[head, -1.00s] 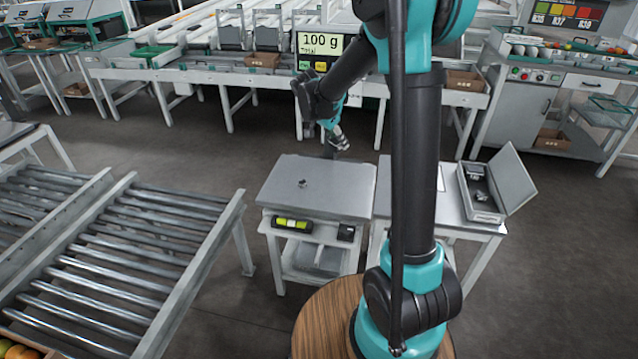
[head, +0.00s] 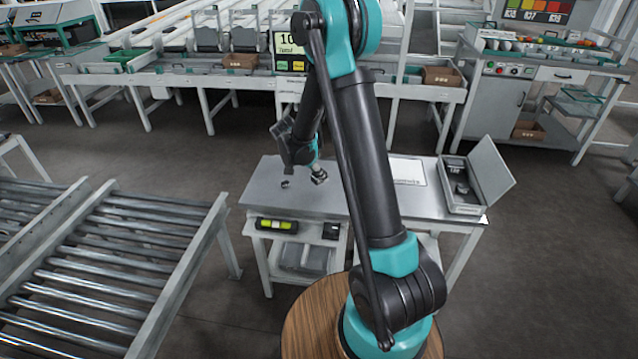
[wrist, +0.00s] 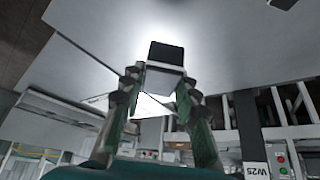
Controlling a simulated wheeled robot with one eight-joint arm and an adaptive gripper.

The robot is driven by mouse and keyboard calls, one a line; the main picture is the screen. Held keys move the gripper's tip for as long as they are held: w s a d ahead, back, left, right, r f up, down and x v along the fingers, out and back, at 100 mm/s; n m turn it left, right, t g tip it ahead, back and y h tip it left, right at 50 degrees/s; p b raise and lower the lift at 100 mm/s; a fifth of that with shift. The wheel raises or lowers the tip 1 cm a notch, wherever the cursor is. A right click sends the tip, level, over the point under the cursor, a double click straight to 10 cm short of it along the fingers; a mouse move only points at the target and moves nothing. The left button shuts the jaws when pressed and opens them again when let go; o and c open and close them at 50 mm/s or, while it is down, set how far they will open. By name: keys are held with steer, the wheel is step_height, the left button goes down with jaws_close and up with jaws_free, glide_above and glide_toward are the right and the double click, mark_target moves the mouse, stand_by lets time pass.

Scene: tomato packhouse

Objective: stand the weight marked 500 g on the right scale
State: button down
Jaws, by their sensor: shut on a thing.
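My gripper (head: 318,176) is over the metal weighing plate (head: 262,192), right of a small dark weight (head: 285,184) that stands on the plate. In the wrist view my gripper (wrist: 162,95) is shut on a grey block-like weight (wrist: 165,78) with a dark end. Its marking cannot be read. I cannot tell whether the held weight touches the plate.
An open case (head: 464,209) with weights inside stands at the right end of the adjoining table, near a white sheet (head: 407,171). A roller conveyor (head: 110,270) is at the left. A sorting line (head: 180,80) runs behind, with floor between.

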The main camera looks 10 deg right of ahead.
mark_target(319, 182)
steer(key=shift+f, duration=2.05)
steer(key=c, duration=1.1)
jaws_free()
steer(key=shift+f, duration=0.1)
steer(key=shift+c, duration=0.2)
steer(key=v, duration=1.2)
steer(key=s+d+n+y, duration=0.2)
steer(key=s+d+n, duration=0.2)
steer(key=s, duration=0.9)
steer(key=s+d+r+n+t+y, duration=0.1)
steer(key=s+d+n+y, duration=0.2)
steer(key=s, duration=1.1)
steer(key=d+n, duration=0.2)
steer(key=n, duration=0.3)
steer(key=shift+d+n, duration=0.25)
steer(key=shift+n, duration=0.05)
steer(key=shift+s, duration=0.1)
